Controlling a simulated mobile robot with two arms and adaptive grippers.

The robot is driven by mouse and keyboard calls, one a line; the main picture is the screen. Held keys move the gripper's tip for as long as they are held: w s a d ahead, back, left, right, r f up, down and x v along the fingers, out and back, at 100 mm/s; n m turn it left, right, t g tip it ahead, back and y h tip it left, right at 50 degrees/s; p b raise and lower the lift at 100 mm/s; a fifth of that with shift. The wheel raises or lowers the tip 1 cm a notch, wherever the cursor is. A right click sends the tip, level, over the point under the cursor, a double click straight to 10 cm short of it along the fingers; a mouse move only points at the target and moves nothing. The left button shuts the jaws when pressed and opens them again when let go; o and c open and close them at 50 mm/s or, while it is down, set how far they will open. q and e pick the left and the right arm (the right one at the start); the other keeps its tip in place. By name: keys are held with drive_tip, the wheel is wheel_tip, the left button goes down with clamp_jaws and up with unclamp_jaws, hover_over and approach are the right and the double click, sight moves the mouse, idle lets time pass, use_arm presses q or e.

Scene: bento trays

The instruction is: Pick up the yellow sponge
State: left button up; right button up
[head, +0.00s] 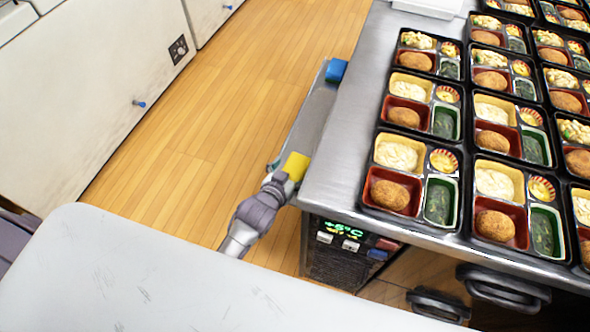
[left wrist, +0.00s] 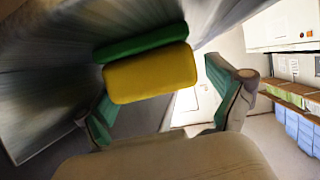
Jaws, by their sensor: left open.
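The yellow sponge (head: 295,166) is at the near end of a narrow metal shelf beside the steel counter. In the left wrist view the sponge (left wrist: 150,74) shows its yellow face with a green layer (left wrist: 140,43) along its far side. My left gripper (head: 279,176) is open right at the sponge. In the left wrist view its two green-padded fingers stand on either side, with the sponge ahead and between them. A gap shows on the right side; contact on the left cannot be told. My right gripper is not in view.
A blue block (head: 336,71) lies at the shelf's (head: 308,125) far end. The steel counter (head: 340,170) to the right carries rows of black bento trays (head: 413,215). Wooden floor (head: 215,130) is clear to the left.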

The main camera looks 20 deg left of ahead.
sight(295, 167)
use_arm(q)
drive_tip(key=shift+w+f, duration=0.2)
drive_tip(key=shift+w, duration=0.2)
drive_tip(key=shift+c, duration=0.4)
drive_tip(key=c, duration=1)
drive_tip(key=shift+o, duration=0.2)
drive_tip(key=shift+r, duration=0.15)
wheel_tip(295, 167, up, 10)
drive_tip(key=shift+f+p, duration=0.1)
drive_tip(key=shift+p, duration=0.7)
